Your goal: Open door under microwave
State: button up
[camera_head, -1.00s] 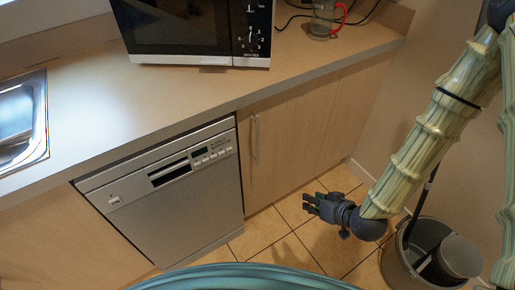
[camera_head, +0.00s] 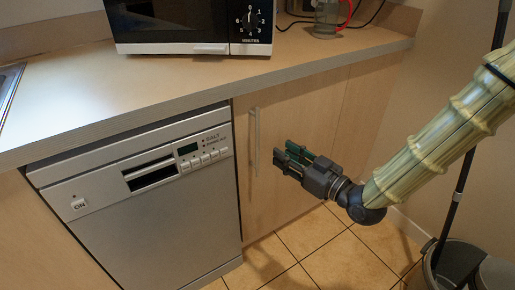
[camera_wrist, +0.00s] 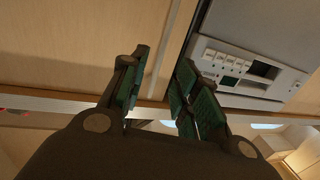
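The wooden cabinet door (camera_head: 300,150) stands shut under the counter, below and right of the microwave (camera_head: 190,25). Its vertical bar handle (camera_head: 255,140) is near the door's left edge. My gripper (camera_head: 284,158) is just right of the handle and points left at it. In the wrist view the fingers (camera_wrist: 157,90) are spread apart, and the pale handle bar (camera_wrist: 164,50) runs up between them in the picture. I see no contact with the handle. The wrist view shows the door (camera_wrist: 70,45) on the left.
A silver dishwasher (camera_head: 150,215) is left of the door and also shows in the wrist view (camera_wrist: 250,60). The counter edge (camera_head: 200,102) overhangs the door. A grey bucket (camera_head: 450,265) stands at the right. The tiled floor (camera_head: 310,235) before the door is clear.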

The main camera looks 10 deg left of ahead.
aim_at(258, 136)
jog(key=x, duration=0.3)
jog(key=b+x, duration=0.1)
jog(key=x, duration=0.3)
jog(key=b+x, duration=0.1)
jog(key=x, duration=0.3)
jog(key=shift+r, duration=0.35)
grip_shut()
